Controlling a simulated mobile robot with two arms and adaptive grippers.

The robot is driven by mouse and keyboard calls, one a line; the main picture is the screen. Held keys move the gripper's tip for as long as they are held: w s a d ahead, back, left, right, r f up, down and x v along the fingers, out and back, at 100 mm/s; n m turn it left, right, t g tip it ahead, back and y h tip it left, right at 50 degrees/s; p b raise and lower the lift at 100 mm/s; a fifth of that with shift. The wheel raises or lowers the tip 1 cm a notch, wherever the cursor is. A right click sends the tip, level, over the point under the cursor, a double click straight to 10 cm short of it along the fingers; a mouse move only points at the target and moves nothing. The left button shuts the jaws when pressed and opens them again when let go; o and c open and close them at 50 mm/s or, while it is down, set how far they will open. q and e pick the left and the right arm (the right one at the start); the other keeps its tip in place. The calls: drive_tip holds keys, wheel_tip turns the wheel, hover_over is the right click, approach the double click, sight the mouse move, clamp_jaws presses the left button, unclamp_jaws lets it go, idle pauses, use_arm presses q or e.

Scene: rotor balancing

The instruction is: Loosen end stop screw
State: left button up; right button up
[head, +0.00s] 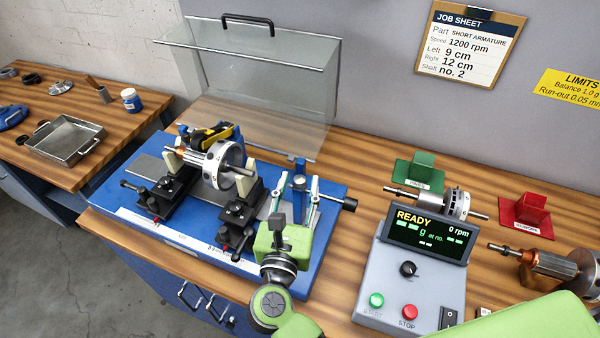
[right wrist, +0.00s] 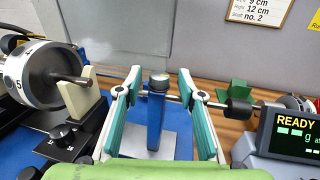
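The end stop is a blue post (head: 299,200) at the right end of the blue balancing machine. It also stands upright in the right wrist view (right wrist: 155,128). A thin metal screw runs through it to the right and ends in a black knob (head: 349,204), which also shows in the right wrist view (right wrist: 239,108). My right gripper (head: 299,188) is open, its teal-padded fingers (right wrist: 162,92) spread to either side of the post with visible gaps. The right finger overlaps part of the screw in the right wrist view; contact cannot be told. My left gripper is not in view.
A rotor (head: 222,166) rests on the machine's supports, left of the end stop. A clear cover (head: 262,85) stands raised behind. The control box (head: 405,288) reads READY and 0 rpm. Green (head: 418,174) and red (head: 526,212) stands and more rotors lie at right.

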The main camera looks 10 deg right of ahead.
drive_tip(key=shift+x, duration=0.85)
drive_tip(key=shift+w, duration=0.2)
drive_tip(key=shift+d, duration=0.1)
clamp_jaws()
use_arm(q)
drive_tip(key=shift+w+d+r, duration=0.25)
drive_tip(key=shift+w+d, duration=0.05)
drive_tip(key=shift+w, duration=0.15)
